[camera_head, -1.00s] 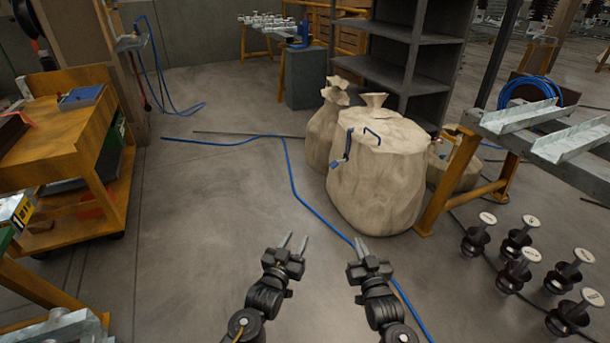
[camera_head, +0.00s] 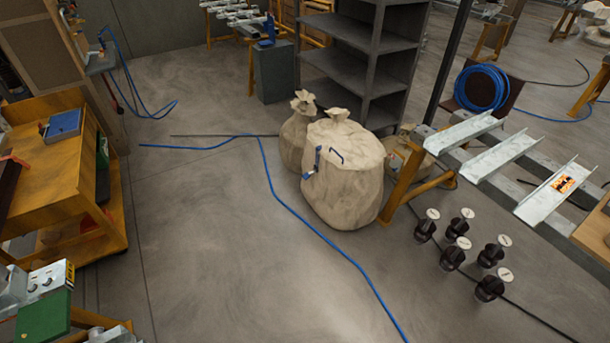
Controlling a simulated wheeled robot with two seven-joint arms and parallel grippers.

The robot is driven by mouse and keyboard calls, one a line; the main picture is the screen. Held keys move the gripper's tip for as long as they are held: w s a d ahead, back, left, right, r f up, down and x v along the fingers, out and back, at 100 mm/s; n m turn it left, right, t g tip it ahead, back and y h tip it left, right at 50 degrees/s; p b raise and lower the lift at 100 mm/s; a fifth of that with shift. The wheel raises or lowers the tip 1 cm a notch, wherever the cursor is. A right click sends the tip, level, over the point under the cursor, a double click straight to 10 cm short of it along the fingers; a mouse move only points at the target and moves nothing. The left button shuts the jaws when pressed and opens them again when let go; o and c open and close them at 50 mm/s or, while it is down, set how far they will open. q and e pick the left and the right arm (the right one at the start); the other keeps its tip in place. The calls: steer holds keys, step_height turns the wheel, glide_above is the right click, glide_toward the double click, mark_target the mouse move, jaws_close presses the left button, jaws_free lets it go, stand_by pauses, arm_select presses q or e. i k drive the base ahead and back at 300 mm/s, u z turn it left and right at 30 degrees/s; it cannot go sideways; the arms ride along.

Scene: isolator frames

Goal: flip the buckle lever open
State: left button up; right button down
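I cannot make out a buckle lever for certain. Small blue metal parts (camera_head: 318,160) show against the front of the big tied sack (camera_head: 345,195), with a thin dark blue bent bar (camera_head: 336,155) beside them. They are too small to tell whether they form a buckle or how a lever on them stands. Neither of my grippers is in the head view now.
A yellow-framed cart (camera_head: 45,170) stands at left. A grey shelf (camera_head: 375,42) stands behind the sacks. Several dark insulators (camera_head: 460,250) stand on the floor at right, near a bench with metal channels (camera_head: 495,157).

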mark_target(306, 175)
steer(key=u, duration=0.15)
steer(key=i, duration=0.3)
steer(key=u, duration=1)
steer(key=i, duration=2.4)
steer(key=z, duration=0.95)
steer(key=i, duration=0.45)
steer(key=z, duration=0.35)
